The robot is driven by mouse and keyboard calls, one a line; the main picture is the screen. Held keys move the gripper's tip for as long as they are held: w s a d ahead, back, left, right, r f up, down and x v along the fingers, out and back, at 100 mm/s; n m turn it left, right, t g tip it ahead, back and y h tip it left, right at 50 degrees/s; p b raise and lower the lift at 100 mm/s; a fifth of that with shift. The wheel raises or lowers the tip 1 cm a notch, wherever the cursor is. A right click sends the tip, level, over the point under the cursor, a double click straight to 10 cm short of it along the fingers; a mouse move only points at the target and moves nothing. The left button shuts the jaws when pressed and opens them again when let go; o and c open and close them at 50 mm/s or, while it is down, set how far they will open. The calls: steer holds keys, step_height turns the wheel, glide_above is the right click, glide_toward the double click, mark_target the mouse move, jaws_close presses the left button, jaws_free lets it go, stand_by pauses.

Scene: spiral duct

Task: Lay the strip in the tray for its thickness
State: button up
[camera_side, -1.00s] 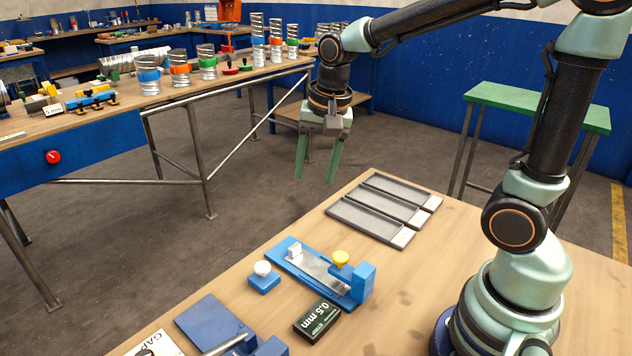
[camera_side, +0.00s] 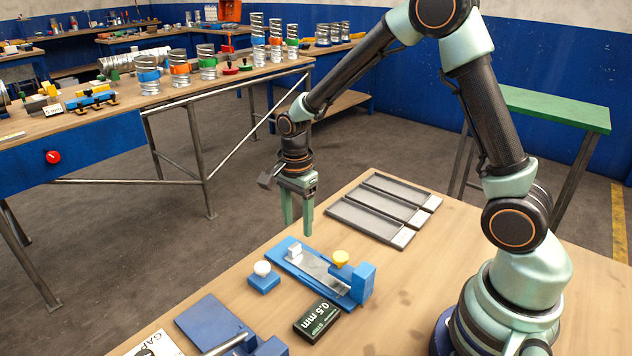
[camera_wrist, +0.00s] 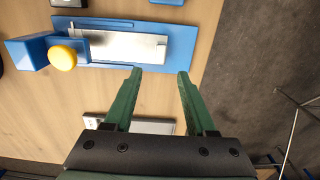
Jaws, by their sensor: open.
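The strip also shows in the wrist view (camera_wrist: 120,45). Three grey trays (camera_side: 352,222) lie side by side on the bench behind the fixture; their end labels are unreadable. My gripper (camera_side: 297,228) is open and empty, fingers pointing down, above and behind the white-block end of the fixture.
A blue box with a white button (camera_side: 263,280) sits left of the fixture. A blue plate device (camera_side: 215,325) and a printed card (camera_side: 155,344) are at the front left. Bare bench lies between the fixture and the trays. The bench edge is close to my gripper.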

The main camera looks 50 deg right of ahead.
mark_target(298, 242)
steer(key=shift+f, duration=2.8)
jaws_close()
steer(key=shift+w+r, duration=0.2)
steer(key=shift+w, duration=2.55)
step_height(298, 242, up, 7)
